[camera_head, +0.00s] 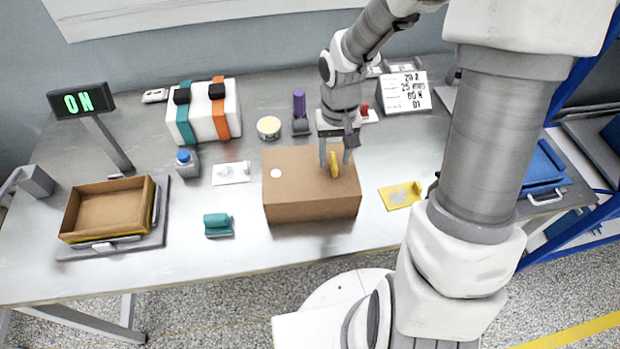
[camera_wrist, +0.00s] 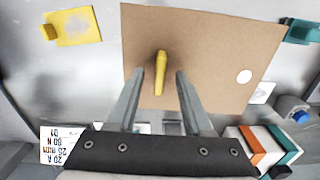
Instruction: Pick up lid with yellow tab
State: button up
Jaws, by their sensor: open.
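The lid (camera_head: 300,180) is a brown cardboard-coloured top on a box in the middle of the table, with a white round spot near its left side. Its yellow tab (camera_head: 334,165) stands up on the right part of the top. In the wrist view the lid (camera_wrist: 205,60) fills the upper middle, and the yellow tab (camera_wrist: 160,72) lies between the fingertips. My gripper (camera_head: 335,160) is open above the lid, with one finger on either side of the tab. In the wrist view my gripper (camera_wrist: 160,75) shows gaps between both fingers and the tab.
An open brown tray (camera_head: 108,207) stands at the left by the "ON" display (camera_head: 80,101). A teal item (camera_head: 218,225), a white card (camera_head: 231,173) and a yellow plate (camera_head: 400,195) lie near the box. A strapped white case (camera_head: 204,110) and label stand (camera_head: 404,92) are behind.

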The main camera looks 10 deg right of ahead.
jog(key=shift+f, duration=0.4)
jog(key=shift+c, duration=0.3)
grip_shut()
dwell(0.9)
